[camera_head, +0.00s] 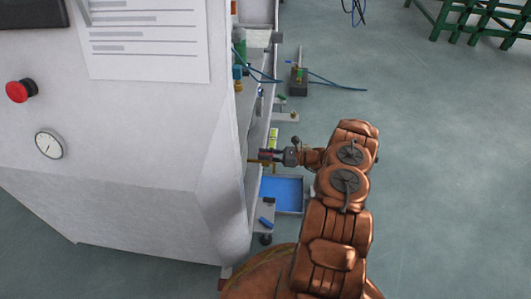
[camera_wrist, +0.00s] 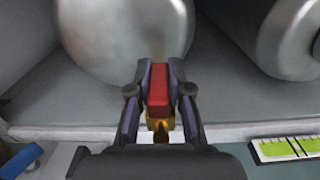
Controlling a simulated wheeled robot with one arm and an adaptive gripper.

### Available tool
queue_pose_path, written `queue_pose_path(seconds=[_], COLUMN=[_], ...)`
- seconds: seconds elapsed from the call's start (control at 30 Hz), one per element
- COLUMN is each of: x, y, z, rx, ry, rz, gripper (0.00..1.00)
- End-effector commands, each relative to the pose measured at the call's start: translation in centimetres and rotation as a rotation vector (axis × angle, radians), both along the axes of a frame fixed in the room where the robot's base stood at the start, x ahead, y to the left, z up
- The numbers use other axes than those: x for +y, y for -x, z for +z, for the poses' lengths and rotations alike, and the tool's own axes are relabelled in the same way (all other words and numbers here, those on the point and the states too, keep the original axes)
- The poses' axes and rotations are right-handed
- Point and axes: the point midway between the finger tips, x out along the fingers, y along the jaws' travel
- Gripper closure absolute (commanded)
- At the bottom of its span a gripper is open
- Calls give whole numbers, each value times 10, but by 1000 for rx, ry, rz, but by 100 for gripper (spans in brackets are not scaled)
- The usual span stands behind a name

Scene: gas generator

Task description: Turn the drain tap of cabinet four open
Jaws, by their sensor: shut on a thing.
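My gripper (camera_head: 274,156) reaches left into the open side of a white cabinet (camera_head: 150,140) in the head view. In the wrist view, my gripper (camera_wrist: 160,85) is shut on a red tap handle (camera_wrist: 158,88) with a finger on each side of it. A brass tap body (camera_wrist: 160,122) shows just below the red handle. The tap is in front of a large rounded metal tank (camera_wrist: 110,35). In the head view the tap is too small and covered to make out. I cannot read a cabinet number.
A second metal tank (camera_wrist: 285,40) stands at right. A blue tray (camera_head: 283,192) lies below my gripper. A yellow-green marked strip (camera_wrist: 285,148) is at lower right. The cabinet front carries a red button (camera_head: 18,91) and a gauge (camera_head: 49,144).

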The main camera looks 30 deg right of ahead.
Motion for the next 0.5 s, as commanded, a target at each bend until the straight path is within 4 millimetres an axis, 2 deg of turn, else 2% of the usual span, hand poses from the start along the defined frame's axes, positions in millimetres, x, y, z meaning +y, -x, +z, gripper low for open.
queue_pose_path(seconds=[0.47, 0.5], x=[-5, -5], y=[3, 3], z=[-2, -2], rx=[6, 7], ry=[8, 8], rz=[12, 12], gripper=[100, 80])
